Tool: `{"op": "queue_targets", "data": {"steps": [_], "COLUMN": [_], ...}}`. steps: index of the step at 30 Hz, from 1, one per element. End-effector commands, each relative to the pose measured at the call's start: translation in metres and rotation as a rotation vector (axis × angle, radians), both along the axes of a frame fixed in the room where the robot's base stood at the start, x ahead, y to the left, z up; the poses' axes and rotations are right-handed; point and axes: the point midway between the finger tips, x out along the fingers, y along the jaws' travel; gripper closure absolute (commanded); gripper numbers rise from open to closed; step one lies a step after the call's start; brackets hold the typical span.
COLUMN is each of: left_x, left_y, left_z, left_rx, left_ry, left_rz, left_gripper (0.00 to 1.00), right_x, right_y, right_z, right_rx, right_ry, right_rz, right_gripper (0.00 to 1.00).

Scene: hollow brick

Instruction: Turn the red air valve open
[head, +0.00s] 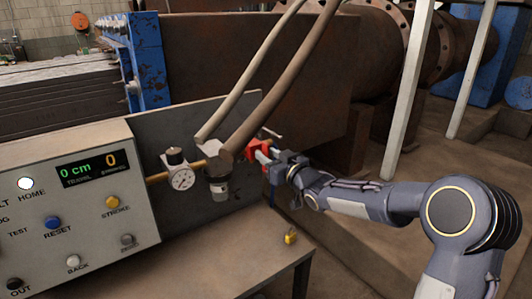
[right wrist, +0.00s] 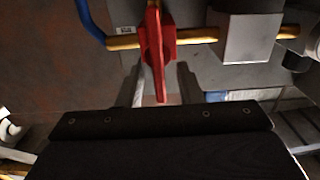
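The red air valve (head: 252,148) sits on the brass pipe at the right end of the panel's air line. In the right wrist view its red handle (right wrist: 156,50) points down toward the gripper, crossing the brass pipe. My right gripper (head: 265,157) is at the valve. In the right wrist view the two fingers of this gripper (right wrist: 163,87) are apart, one on each side of the handle's lower end, with gaps visible. The fingers partly hide the valve in the head view. My left gripper is not in view.
A pressure gauge (head: 182,179) and a filter bowl (head: 219,188) hang left of the valve. Two thick hoses (head: 285,75) cross just above it. A control panel (head: 75,215) with buttons stands at left. A small brass piece (head: 290,237) lies on the table (head: 240,255).

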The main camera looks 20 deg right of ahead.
Motion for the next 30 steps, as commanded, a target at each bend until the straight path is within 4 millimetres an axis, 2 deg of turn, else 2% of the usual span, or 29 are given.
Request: {"op": "queue_targets", "data": {"steps": [6, 14, 21, 30], "left_x": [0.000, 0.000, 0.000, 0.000], "left_y": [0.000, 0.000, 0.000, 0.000], "left_z": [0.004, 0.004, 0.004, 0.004], "left_rx": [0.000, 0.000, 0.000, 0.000], "left_ry": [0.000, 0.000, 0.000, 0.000], "left_rz": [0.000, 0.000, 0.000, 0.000], "left_gripper": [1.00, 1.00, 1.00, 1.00], "right_x": [0.017, 0.017, 0.017, 0.017], "right_y": [0.005, 0.005, 0.005, 0.005], "right_z": [0.000, 0.000, 0.000, -0.002], "right_rx": [0.001, 0.001, 0.000, -0.001], "right_ry": [0.001, 0.001, 0.002, 0.004], "right_rz": [-0.002, -0.003, -0.003, -0.003], "right_gripper": [0.67, 0.67, 0.99, 1.00]}}
